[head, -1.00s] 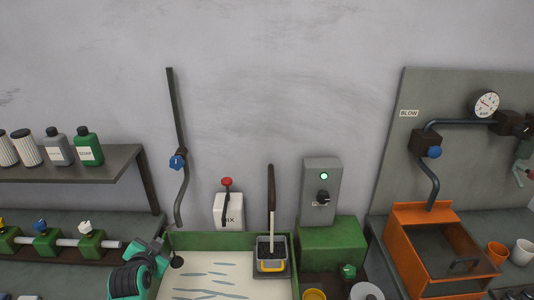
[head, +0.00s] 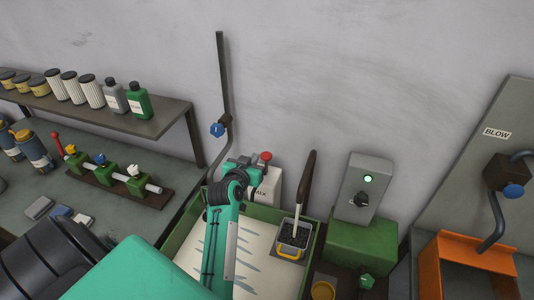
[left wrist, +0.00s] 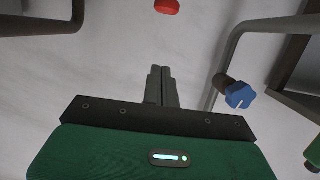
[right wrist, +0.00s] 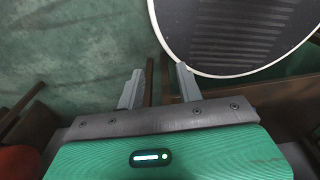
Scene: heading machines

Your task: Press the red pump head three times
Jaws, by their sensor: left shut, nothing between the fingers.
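The red pump head (head: 266,156) sits on top of the white bottle (head: 268,186), which stands against the wall at the back of the green-rimmed tray (head: 307,262). My left arm covers the bottle's left part. My left gripper (head: 240,164) is just left of the pump head in the head view. In the left wrist view its fingers (left wrist: 159,72) are shut with nothing between them. The red pump head (left wrist: 167,6) shows at the top edge there, beyond the fingertips and apart from them. My right gripper (right wrist: 158,85) has its fingers apart, and it is empty.
A pipe with a blue valve knob (head: 217,129) rises left of my left gripper. A brush stands in a small container (head: 294,236) to the right. A grey switch box (head: 364,188) with a green light is further right. A round dark disc (right wrist: 235,30) lies near my right gripper.

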